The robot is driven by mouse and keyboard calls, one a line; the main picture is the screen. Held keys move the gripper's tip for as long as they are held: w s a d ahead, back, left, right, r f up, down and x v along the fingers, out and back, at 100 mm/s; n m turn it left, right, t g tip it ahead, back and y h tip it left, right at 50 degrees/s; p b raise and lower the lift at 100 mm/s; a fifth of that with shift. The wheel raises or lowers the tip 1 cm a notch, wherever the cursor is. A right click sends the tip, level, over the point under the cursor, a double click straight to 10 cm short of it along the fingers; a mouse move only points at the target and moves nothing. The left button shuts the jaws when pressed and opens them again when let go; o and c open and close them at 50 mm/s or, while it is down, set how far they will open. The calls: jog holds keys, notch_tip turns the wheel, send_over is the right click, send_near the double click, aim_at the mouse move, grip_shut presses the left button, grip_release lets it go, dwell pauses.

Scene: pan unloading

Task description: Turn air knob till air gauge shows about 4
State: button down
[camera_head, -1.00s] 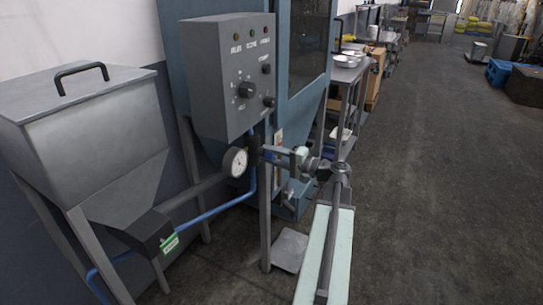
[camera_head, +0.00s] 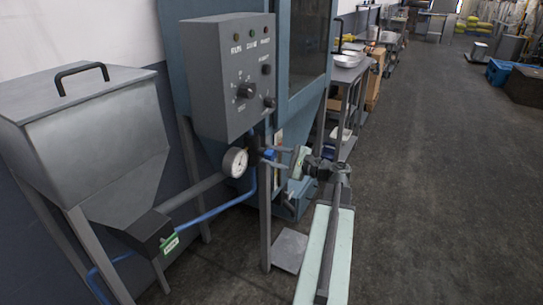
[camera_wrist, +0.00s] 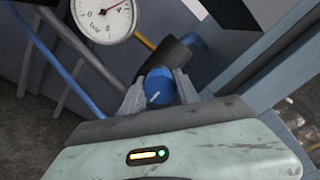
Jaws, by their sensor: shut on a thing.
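The blue air knob (camera_wrist: 160,90) sits between the two fingers of my gripper (camera_wrist: 157,82) in the wrist view, with a white mark on its face. My gripper (camera_head: 270,154) is shut on the knob (camera_head: 270,155), which is mostly covered in the head view. The round white air gauge (camera_wrist: 103,17) is at the top left in the wrist view, partly cut off. Its red needle points up and right, close to what looks like the 4; the small numerals are hard to read. The gauge (camera_head: 236,162) is left of my gripper in the head view.
A grey control box (camera_head: 232,80) with a dial and lamps hangs above the gauge. A grey hopper (camera_head: 85,130) stands at the left, with a blue hose (camera_head: 210,213) running below. The floor (camera_head: 440,180) at the right is clear.

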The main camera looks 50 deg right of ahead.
dwell(0.4)
jog(key=c, duration=0.9)
grip_release()
jog(key=v, duration=0.7)
jog(key=shift+s, duration=0.4)
jog(key=shift+d, duration=0.1)
